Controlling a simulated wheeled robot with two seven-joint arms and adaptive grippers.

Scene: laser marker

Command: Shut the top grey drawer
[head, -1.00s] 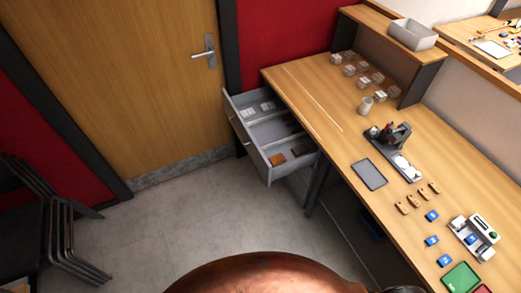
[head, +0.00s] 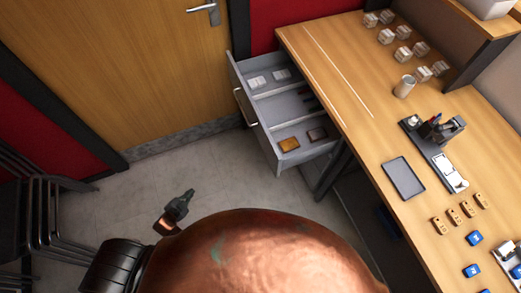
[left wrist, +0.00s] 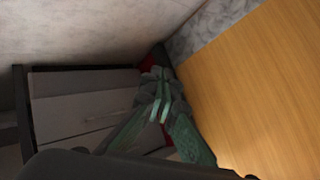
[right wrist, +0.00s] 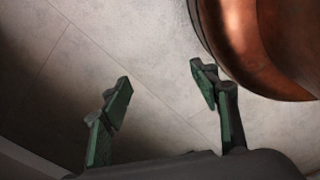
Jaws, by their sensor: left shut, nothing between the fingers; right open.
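The top grey drawer (head: 283,134) stands pulled out from under the left end of the wooden desk in the head view. Its front with handles faces left, towards the door. Inside lie white items, dark items, an orange-brown box (head: 289,145) and a dark box (head: 317,134). My left gripper (head: 187,196) is shut and empty over the floor, apart from the drawer, to its lower left. It also shows shut in the left wrist view (left wrist: 162,107). My right gripper (right wrist: 160,88) is open and empty above the floor in the right wrist view; the head view does not show it.
A wooden door (head: 120,70) stands left of the drawer. Stacked dark chairs (head: 40,215) are at the left edge. The desk (head: 345,60) holds clear cubes, a cup, a grey tray (head: 403,178) and small parts. Floor between chairs and drawer is clear.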

